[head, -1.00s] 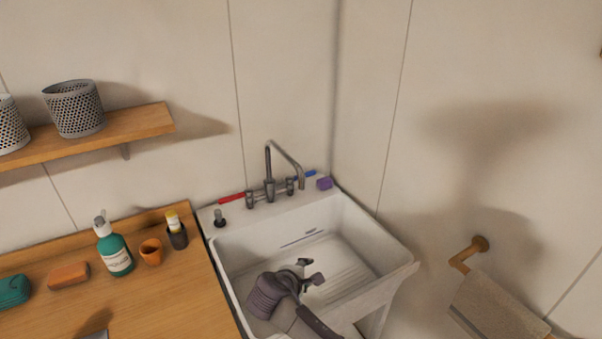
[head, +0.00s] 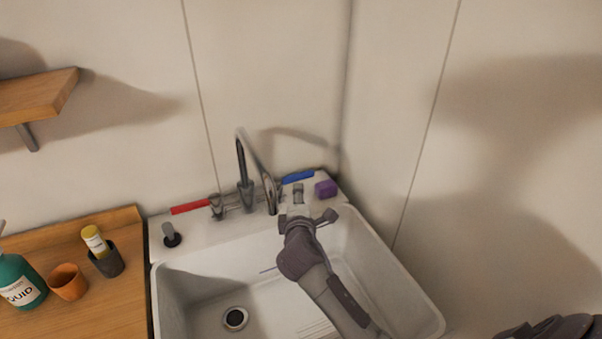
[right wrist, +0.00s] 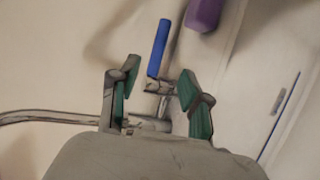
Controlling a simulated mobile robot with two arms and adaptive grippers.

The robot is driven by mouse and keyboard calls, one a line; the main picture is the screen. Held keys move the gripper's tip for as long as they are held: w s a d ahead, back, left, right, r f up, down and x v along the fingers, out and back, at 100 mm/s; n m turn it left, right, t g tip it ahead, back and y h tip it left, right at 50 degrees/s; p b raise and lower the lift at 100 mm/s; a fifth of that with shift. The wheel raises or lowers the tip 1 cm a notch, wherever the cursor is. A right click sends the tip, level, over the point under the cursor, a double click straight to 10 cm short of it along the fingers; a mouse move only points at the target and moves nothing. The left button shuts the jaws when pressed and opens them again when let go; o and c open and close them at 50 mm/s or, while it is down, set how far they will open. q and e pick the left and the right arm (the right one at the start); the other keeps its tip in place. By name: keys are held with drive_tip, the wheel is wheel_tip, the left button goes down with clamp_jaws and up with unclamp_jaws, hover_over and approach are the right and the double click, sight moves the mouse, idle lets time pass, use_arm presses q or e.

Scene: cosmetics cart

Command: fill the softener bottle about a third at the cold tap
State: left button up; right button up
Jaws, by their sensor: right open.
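The cold tap's blue lever (head: 298,177) is at the right of the mixer on the sink's back ledge; it also shows in the right wrist view (right wrist: 158,47). The curved metal spout (head: 248,160) stands left of it. My right gripper (head: 303,214) is open over the back of the sink, in front of the blue lever. In the right wrist view the open jaws (right wrist: 157,92) have green pads, and the lever lies beyond their tips, apparently untouched. I cannot identify the softener bottle in view. My left gripper is out of view.
The white sink (head: 195,262) is empty where visible, with a dark drain (head: 235,318). A teal bottle (head: 18,284) and orange cup (head: 68,282) stand on the wooden counter.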

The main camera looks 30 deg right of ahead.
sight(299, 178)
drive_tip(key=x, duration=0.4)
drive_tip(key=shift+w+r, duration=0.15)
drive_tip(key=shift+w, duration=0.15)
drive_tip(key=x, duration=0.4)
drive_tip(key=shift+s+d+p, duration=0.1)
drive_tip(key=shift+s+p, duration=0.05)
drive_tip(key=shift+p, duration=0.15)
drive_tip(key=shift+x, duration=1.25)
drive_tip(key=shift+w+d, duration=0.1)
drive_tip(key=shift+w, duration=0.2)
drive_tip(key=shift+w+d+f, duration=0.2)
drive_tip(key=shift+w+f, duration=0.1)
drive_tip(key=shift+w, duration=0.1)
drive_tip(key=shift+c, duration=0.8)
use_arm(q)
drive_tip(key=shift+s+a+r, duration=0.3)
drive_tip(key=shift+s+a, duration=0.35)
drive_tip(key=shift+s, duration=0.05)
use_arm(e)
clamp_jaws()
